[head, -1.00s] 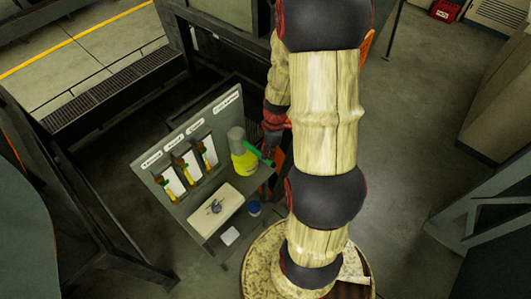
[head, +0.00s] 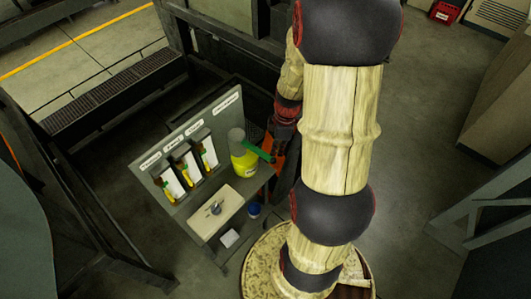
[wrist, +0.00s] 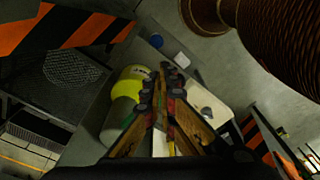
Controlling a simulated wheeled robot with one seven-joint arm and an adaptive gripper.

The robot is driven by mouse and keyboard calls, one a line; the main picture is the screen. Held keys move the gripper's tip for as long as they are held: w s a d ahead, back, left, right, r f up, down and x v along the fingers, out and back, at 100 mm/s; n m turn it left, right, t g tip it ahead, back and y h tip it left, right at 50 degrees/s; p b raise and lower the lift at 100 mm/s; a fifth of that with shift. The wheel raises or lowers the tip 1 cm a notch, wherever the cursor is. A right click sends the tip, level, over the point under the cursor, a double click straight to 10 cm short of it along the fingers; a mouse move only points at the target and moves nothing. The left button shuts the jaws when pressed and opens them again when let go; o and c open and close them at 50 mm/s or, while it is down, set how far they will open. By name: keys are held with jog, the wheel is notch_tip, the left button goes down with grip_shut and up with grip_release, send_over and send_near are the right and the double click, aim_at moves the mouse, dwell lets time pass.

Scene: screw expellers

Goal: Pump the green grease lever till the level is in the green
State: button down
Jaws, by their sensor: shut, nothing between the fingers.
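The grease pump (head: 243,160) is a yellow pot with a grey-green cylinder on top, standing at the right end of a small bench. It also shows in the wrist view (wrist: 128,85), just left of the fingers. The green lever (head: 258,151) slants down to the right from the pump's top in the head view. My gripper (wrist: 168,85) is shut and empty, its fingertips close beside the pump. In the head view my arm partly hides the gripper, so contact with the lever cannot be told. The grease level cannot be read.
A labelled back panel (head: 150,168) holds several small yellow-based gauges left of the pump. Orange-and-black striped metal (wrist: 65,30) and dark framing stand close around.

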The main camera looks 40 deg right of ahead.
notch_tip(320, 180, up, 10)
jog(key=shift+s+d, duration=0.35)
dwell(0.8)
jog(key=s+a+f+m+t+b, duration=0.2)
jog(key=a+m+b, duration=0.2)
jog(key=a+b, duration=0.7)
jog(key=s+a+f+m+t+b, duration=0.2)
jog(key=a+m+b, duration=0.3)
jog(key=a+b, duration=0.5)
jog(key=s+a+f, duration=0.1)
jog(key=a, duration=0.3)
jog(key=shift+t+h+b, duration=0.4)
jog(key=shift+a, duration=0.1)
